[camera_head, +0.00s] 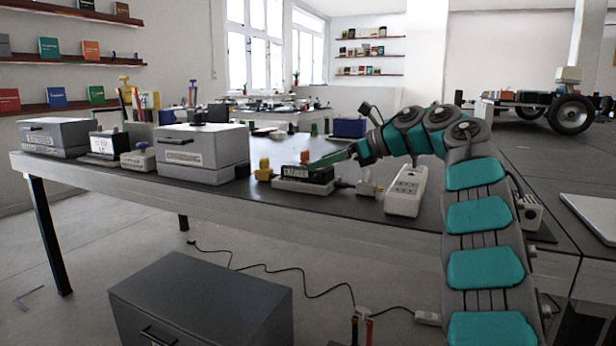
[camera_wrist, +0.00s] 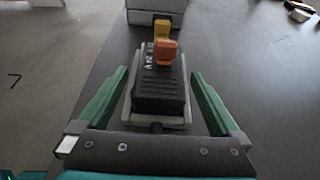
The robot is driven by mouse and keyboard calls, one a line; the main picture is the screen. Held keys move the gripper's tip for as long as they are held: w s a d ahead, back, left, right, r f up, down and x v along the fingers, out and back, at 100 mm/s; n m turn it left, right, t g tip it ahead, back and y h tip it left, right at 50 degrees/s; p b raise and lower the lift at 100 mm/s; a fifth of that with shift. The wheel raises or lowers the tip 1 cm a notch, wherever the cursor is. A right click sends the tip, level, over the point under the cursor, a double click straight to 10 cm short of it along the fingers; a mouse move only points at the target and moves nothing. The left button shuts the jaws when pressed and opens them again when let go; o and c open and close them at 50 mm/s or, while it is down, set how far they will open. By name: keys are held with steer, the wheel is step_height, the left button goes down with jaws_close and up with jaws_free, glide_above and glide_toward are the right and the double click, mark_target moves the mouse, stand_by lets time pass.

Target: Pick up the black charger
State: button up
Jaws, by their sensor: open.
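The black charger (camera_head: 308,175) is a dark box with a pale label, on a light grey base at the front edge of the long dark table. In the wrist view, the charger (camera_wrist: 160,88) shows from above, with a ribbed top and an orange piece at its far end. My gripper (camera_wrist: 159,75) is open, with one green finger on each side of the charger and its base. A gap shows on both sides. In the head view, my gripper (camera_head: 330,159) is just above and behind the charger, and its far finger is hidden.
A white power strip (camera_head: 405,190) and a small plug (camera_head: 367,187) stand right of the charger. A yellow piece (camera_head: 264,170) and a grey box (camera_head: 201,152) stand left of it. A grey cabinet (camera_head: 200,300) stands on the floor in front, with cables nearby.

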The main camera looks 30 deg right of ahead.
steer(key=x, duration=0.5)
steer(key=shift+w, duration=0.2)
jaws_close()
stand_by(0.6)
